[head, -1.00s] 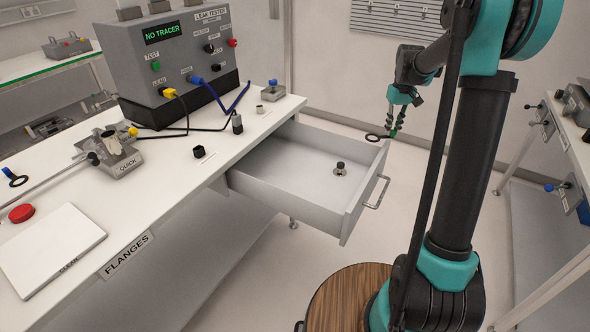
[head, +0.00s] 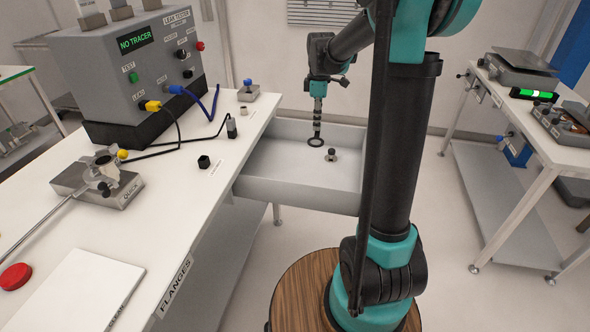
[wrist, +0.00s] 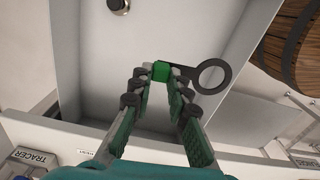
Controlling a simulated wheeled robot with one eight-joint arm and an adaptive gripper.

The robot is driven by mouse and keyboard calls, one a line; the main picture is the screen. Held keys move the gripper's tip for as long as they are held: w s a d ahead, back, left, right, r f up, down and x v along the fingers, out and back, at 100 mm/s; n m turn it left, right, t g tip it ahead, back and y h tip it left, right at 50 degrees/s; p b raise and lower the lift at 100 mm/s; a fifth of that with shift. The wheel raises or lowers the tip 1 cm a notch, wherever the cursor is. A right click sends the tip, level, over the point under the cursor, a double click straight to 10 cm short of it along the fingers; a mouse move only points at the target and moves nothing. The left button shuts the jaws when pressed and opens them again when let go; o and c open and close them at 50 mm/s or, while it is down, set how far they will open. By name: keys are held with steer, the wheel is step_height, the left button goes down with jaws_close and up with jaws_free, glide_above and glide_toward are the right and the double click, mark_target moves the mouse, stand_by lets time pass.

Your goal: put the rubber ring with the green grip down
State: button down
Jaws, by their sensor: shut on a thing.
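The rubber ring is a flat black ring (wrist: 211,76) with a green grip (wrist: 160,72). My gripper (wrist: 160,78) is shut on the green grip in the wrist view, and the ring sticks out to the right. In the head view the black ring (head: 315,142) hangs below my gripper (head: 317,126), over the open drawer (head: 262,181). The green grip is hard to make out there. I cannot tell the exact height of the ring above the drawer floor.
A small metal knob-like part (head: 331,155) stands in the drawer near the ring; it also shows in the wrist view (wrist: 118,6). The white bench (head: 185,209) with the leak tester (head: 125,62) is left. The drawer floor is otherwise clear.

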step_height(320, 180, down, 20)
steer(key=shift+s+r, duration=0.1)
stand_by(0.5)
steer(key=c, duration=1.5)
jaws_free()
steer(key=shift+o, duration=0.2)
step_height(320, 180, up, 11)
steer(key=s+d+f+m+t, duration=0.1)
steer(key=s+d+m+t, duration=0.1)
steer(key=s+m, duration=0.5)
steer(key=s+d+f+m+t, duration=0.1)
steer(key=s+m, duration=0.7)
steer(key=s, duration=1.1)
steer(key=shift+d+t, duration=0.4)
steer(key=shift+t, duration=0.2)
